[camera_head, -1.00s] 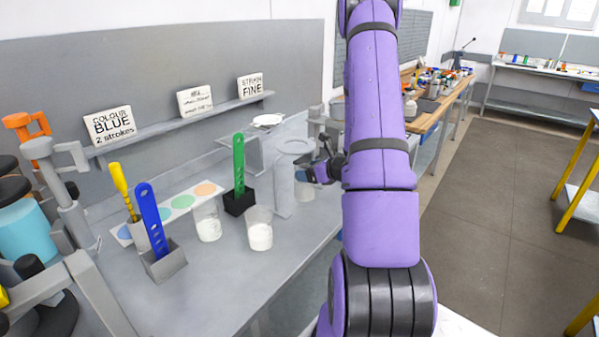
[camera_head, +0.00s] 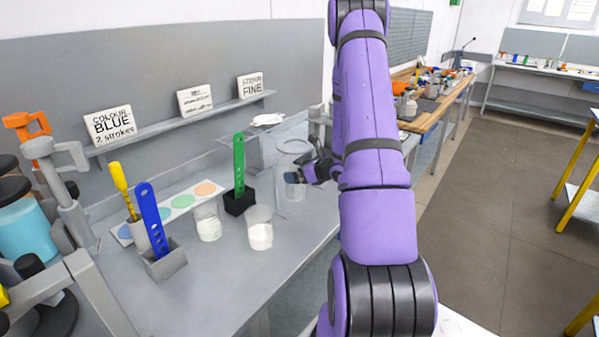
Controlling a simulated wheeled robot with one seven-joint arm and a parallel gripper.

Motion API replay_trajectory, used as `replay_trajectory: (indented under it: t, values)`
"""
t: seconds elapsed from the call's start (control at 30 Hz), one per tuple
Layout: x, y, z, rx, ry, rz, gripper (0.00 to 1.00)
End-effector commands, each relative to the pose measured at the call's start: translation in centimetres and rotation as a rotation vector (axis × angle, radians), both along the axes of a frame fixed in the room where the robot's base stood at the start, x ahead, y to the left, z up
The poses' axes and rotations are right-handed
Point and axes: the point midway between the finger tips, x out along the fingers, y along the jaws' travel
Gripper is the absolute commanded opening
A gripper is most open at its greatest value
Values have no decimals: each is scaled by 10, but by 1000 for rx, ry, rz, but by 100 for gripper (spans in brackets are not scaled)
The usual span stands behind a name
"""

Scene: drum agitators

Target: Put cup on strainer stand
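A clear cup (camera_head: 295,191) is at my gripper (camera_head: 306,176), at the right end of the grey bench. The dark fingers appear closed on its upper part, though their tips are small and partly hidden. The cup is in front of a grey stand with a flat ring top (camera_head: 293,146), below the ring's height. I cannot tell whether they touch. Just behind is a grey raised platform with a pale, shallow strainer-like dish (camera_head: 267,119) on top. Two more clear cups with white contents, one (camera_head: 208,222) left and one (camera_head: 260,228) right, stand on the bench.
A green paddle (camera_head: 239,165) stands in a black holder and a blue paddle (camera_head: 151,220) in a grey holder. A yellow-handled tool (camera_head: 122,190) is beside it. Signs on a shelf read "COLOUR BLUE 2 strokes" (camera_head: 109,125) and "FINE" (camera_head: 251,87). The front bench surface is clear.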

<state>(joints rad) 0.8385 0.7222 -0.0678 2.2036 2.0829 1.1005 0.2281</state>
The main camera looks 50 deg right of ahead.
Motion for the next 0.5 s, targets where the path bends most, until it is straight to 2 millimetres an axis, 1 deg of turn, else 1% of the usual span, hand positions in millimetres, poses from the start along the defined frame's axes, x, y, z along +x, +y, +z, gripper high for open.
replay_trajectory:
  t: [0.2,0.27,0.37,0.5]
  values:
    - [-1,0,4,-1,0,-1,100]
    - [-7,-1,6,-2,0,-1,100]
    - [-21,-3,12,-2,0,-4,100]
    - [-47,-5,23,-2,0,-4,100]
